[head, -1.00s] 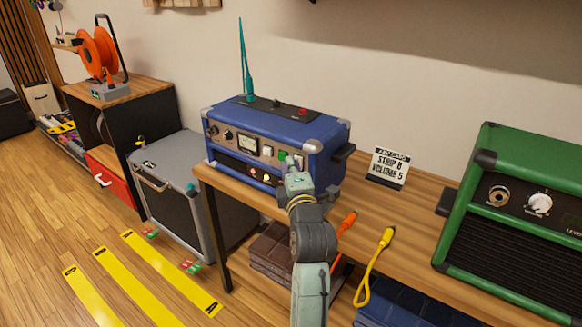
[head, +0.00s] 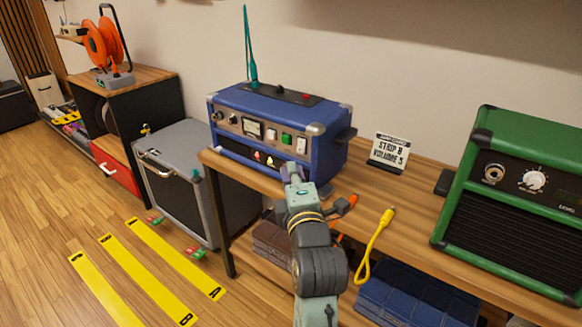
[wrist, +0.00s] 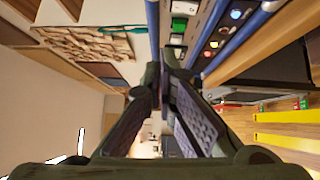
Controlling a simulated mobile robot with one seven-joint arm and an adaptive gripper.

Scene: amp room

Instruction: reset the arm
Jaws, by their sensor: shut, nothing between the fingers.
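My gripper (head: 294,170) is in front of the lower right front of the blue amp (head: 325,150), on the near side of the bench. In the wrist view my gripper (wrist: 166,62) has its two fingers drawn together at the tips, with nothing between them. The amp's front panel shows sideways beyond the fingertips, with the green button (wrist: 179,24) near the top. In the head view the green button (head: 286,138) is clear of the gripper, above and left of its tip. I cannot tell the exact gap to the panel.
The wooden bench (head: 415,195) also holds a sign card (head: 390,151) and a green amp (head: 515,190). A grey case (head: 178,185) stands left. Yellow strips (head: 175,258) lie on the floor.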

